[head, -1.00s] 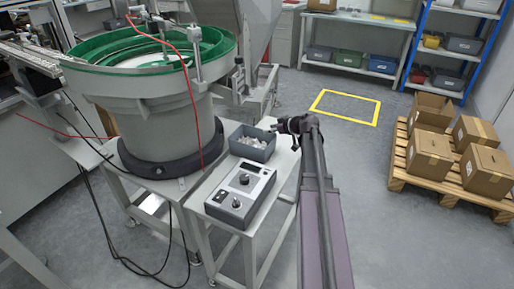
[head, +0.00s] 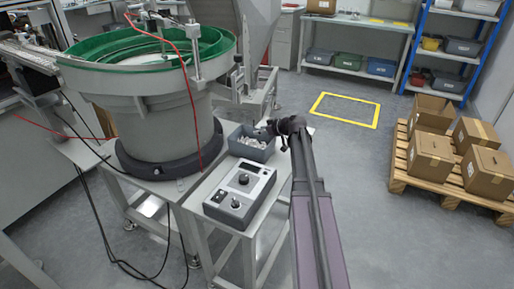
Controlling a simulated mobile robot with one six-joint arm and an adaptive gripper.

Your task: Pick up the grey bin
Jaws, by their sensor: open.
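The grey bin (head: 248,151) stands on the small metal table (head: 207,187), behind the control box. It is open at the top and holds several small whitish parts. My gripper (head: 266,130) is at the bin's right rear side, at or just above its rim. The gripper is open and small in the picture. I cannot tell whether it touches the bin or whether a finger reaches inside. My arm comes up from the bottom of the picture, right of the table.
A control box (head: 240,192) with a knob sits on the table in front of the bin. The green-topped bowl feeder (head: 150,100) stands close on the left. A pallet with cardboard boxes (head: 430,157) is at the right. The floor around the yellow marking (head: 345,109) is clear.

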